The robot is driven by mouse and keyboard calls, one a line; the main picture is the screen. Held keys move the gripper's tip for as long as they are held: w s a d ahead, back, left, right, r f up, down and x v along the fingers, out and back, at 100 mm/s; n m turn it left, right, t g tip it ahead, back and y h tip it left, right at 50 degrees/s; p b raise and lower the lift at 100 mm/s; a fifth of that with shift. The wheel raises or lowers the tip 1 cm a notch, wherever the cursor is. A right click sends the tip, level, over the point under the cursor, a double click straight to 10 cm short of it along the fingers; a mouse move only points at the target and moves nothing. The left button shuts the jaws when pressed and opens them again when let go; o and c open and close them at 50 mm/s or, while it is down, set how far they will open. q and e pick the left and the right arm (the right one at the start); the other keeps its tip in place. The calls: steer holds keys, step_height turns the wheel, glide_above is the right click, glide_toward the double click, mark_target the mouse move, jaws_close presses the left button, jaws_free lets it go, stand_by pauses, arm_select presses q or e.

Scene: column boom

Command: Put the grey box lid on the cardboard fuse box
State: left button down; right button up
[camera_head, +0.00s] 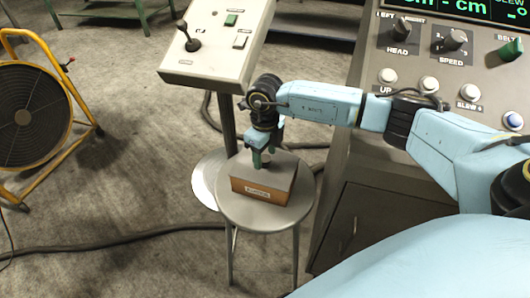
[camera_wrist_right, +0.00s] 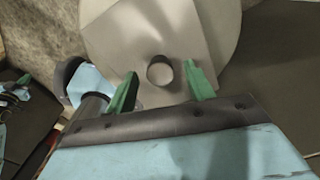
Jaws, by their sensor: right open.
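The cardboard fuse box (camera_head: 262,193) stands on a round grey stool, its brown front and white label facing me. The grey box lid (camera_head: 283,172) lies over the top of the box and appears to rest on it. In the right wrist view the lid (camera_wrist_right: 190,38) shows from above with a round knob (camera_wrist_right: 160,72). My right gripper (camera_head: 263,158) is over the lid, its green fingers (camera_wrist_right: 161,88) open on either side of the knob, with gaps on both sides. My left gripper is not in view.
The round stool (camera_head: 232,214) has a narrow bare rim around the box. A joystick panel (camera_head: 212,62) stands behind it, and a control console (camera_head: 385,150) is close on the right. A yellow-framed fan (camera_head: 32,115) stands left. Cables cross the floor.

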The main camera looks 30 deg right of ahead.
mark_target(265, 158)
steer(key=shift+r, duration=0.35)
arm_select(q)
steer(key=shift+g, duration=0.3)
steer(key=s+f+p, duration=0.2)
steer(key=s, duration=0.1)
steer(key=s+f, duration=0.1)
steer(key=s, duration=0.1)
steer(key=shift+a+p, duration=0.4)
arm_select(e)
step_height(265, 158, up, 13)
steer(key=shift+f, duration=0.15)
